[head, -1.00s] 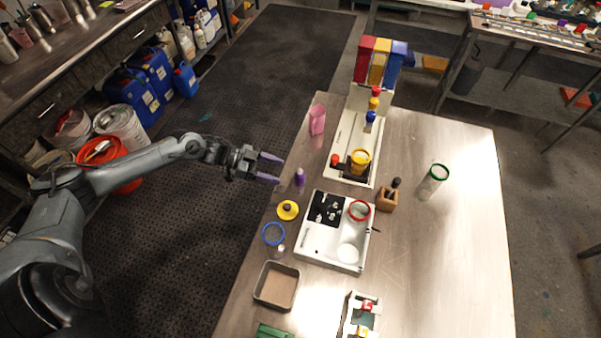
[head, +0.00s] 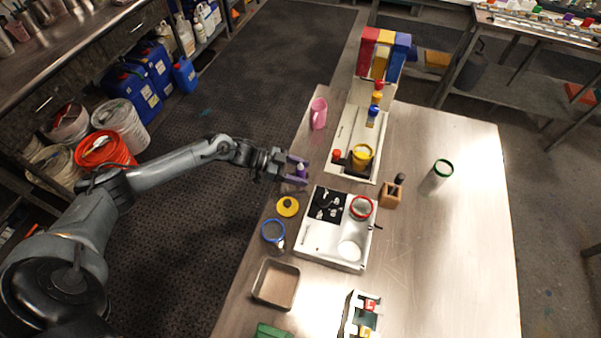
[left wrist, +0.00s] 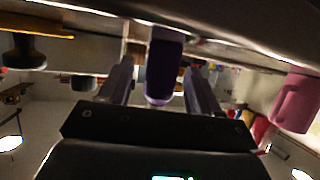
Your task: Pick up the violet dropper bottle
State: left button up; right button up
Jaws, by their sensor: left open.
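The violet dropper bottle (head: 301,172) stands near the left edge of the metal table (head: 440,240) in the head view. My left gripper (head: 298,171) is open, with its violet-tipped fingers at the bottle, one on each side. In the left wrist view the bottle (left wrist: 164,68) shows between the two open fingers (left wrist: 160,85), with a visible gap on each side. My right gripper is not in view.
A pink cup (head: 318,114) stands behind the bottle. A yellow round item (head: 288,206) and a blue-rimmed container (head: 273,231) are in front of it. A white tray unit (head: 318,245) is to the right. The table's right part is mostly clear.

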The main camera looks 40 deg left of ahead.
pick_arm(q)
jog(key=shift+x, duration=1)
jog(key=c, duration=1)
jog(key=shift+c, duration=0.2)
jog(key=shift+r, duration=0.15)
